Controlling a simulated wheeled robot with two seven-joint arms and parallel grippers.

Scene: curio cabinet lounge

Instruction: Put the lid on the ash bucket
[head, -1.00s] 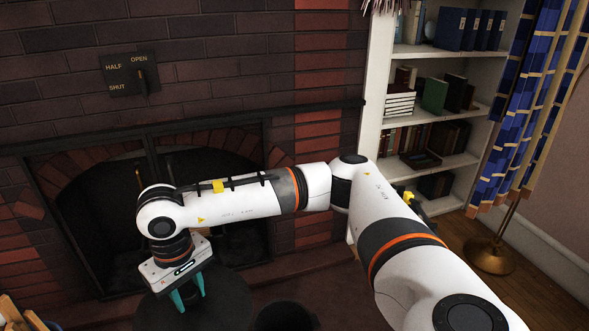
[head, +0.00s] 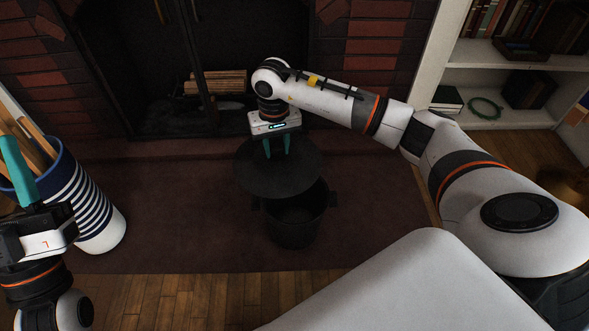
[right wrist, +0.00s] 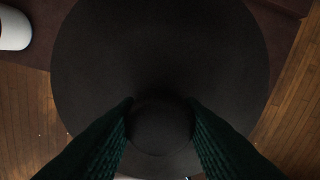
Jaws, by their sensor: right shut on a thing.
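The lid (head: 266,180) is a wide, flat dark disc, held roughly level. It covers the far part of the bucket's opening in the head view. My right gripper (head: 278,150) points down and is shut on the lid's round knob (right wrist: 160,127). The dark ash bucket (head: 295,228) stands upright on the hearth, its near rim and part of its inside showing. The lid appears above and behind the bucket; the exact gap is hard to judge. My left gripper (head: 20,175) is at the far left with a teal finger pointing up; its opening is unclear.
A striped blue and white bin (head: 92,205) holding wood sticks stands at the left, close to my left gripper. The fireplace with logs (head: 215,82) is behind. A bookshelf (head: 500,80) stands at the right. The dark hearth rug (head: 170,190) is clear around the bucket.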

